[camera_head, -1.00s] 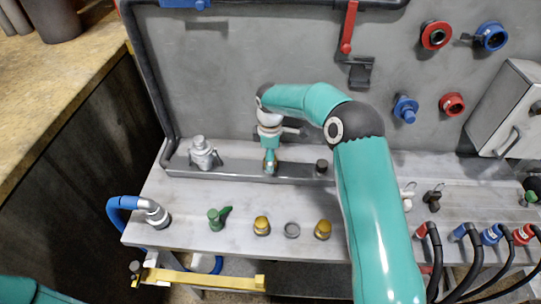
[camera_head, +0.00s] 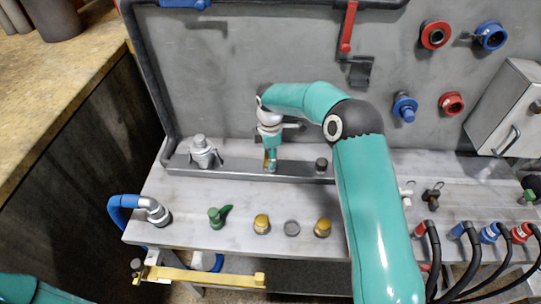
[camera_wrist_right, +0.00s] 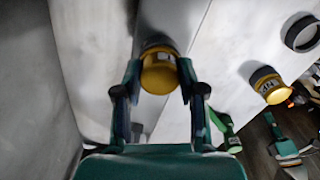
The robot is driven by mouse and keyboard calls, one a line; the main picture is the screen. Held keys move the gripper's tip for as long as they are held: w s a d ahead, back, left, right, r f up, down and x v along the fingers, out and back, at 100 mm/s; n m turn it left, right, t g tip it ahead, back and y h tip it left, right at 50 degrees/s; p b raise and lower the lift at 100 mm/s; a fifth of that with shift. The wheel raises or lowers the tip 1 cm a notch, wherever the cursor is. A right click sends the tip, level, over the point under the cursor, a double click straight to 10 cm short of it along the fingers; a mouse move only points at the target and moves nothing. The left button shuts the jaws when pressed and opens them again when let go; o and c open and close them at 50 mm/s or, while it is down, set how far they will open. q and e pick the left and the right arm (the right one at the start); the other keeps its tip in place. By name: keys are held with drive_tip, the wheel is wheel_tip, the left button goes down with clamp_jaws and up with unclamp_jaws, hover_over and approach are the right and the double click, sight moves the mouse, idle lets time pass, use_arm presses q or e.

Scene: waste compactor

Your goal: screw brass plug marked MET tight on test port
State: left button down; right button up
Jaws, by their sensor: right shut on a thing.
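My right gripper (camera_head: 270,160) points down at the middle of the grey metal rail (camera_head: 225,173) at the back of the bench. It is shut on a brass plug, which shows between the fingers in the right wrist view (camera_wrist_right: 160,72). The plug has a pale label, too small to read. The plug is at the rail's top; the test port under it is hidden, so how far it is seated cannot be told. Two other brass plugs, a left one (camera_head: 262,224) and a right one (camera_head: 323,228), stand on the bench front. My left gripper is out of view.
A grey valve fitting (camera_head: 203,152) and a dark stub (camera_head: 321,166) stand on the rail either side of my gripper. A grey ring (camera_head: 292,228), a green-handled valve (camera_head: 218,216) and a blue hose end (camera_head: 150,210) line the bench front. Hoses crowd the right.

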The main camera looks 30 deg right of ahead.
clamp_jaws()
drive_tip(key=shift+f+m+b, duration=0.1)
drive_tip(key=shift+m+b, duration=0.4)
drive_tip(key=shift+m, duration=2.1)
drive_tip(key=shift+b, duration=0.3)
drive_tip(key=shift+m+b, duration=0.35)
drive_tip(key=shift+m, duration=0.65)
drive_tip(key=shift+m+b, duration=0.3)
drive_tip(key=shift+m, duration=1.3)
